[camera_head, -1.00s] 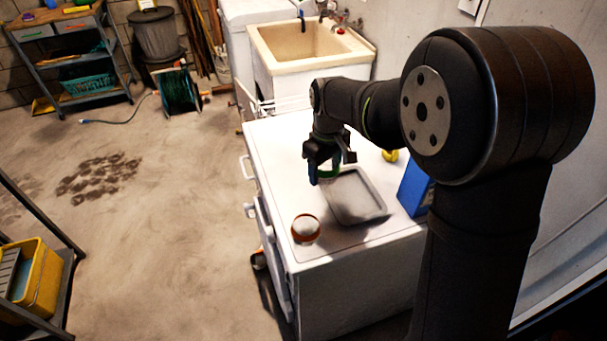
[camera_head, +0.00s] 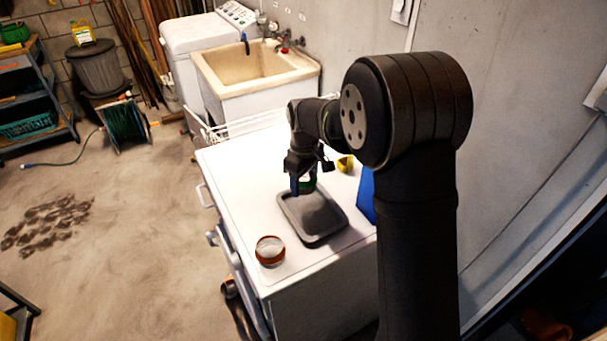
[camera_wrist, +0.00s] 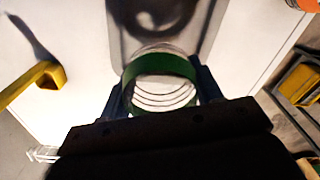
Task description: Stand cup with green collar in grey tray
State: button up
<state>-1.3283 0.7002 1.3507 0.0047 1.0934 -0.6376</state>
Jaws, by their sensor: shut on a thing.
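The clear cup with a green collar (camera_wrist: 160,80) is between the fingers of my gripper (camera_wrist: 162,95) in the wrist view. My gripper (camera_head: 304,186) is shut on it; in the head view the cup (camera_head: 308,184) is partly hidden by the fingers. The grey tray (camera_head: 328,229) is a shallow rectangle on the white worktop. The cup appears at the tray's far end in the head view; I cannot tell whether it touches the tray. The tray (camera_wrist: 212,22) also shows beyond the cup in the wrist view.
A cup with an orange collar (camera_head: 270,251) stands on the white worktop (camera_head: 243,190), left of the tray's near end. A blue box (camera_head: 367,195) stands close to the tray's right, partly hidden by my arm. A yellow object (camera_head: 345,163) lies behind the tray.

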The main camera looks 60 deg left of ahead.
jog(key=shift+f, duration=2.25)
jog(key=shift+f, duration=0.4)
jog(key=o, duration=1)
jog(key=shift+r, duration=4.55)
jog(key=shift+f, duration=0.1)
send_over(304, 203)
jog(key=shift+f, duration=3.25)
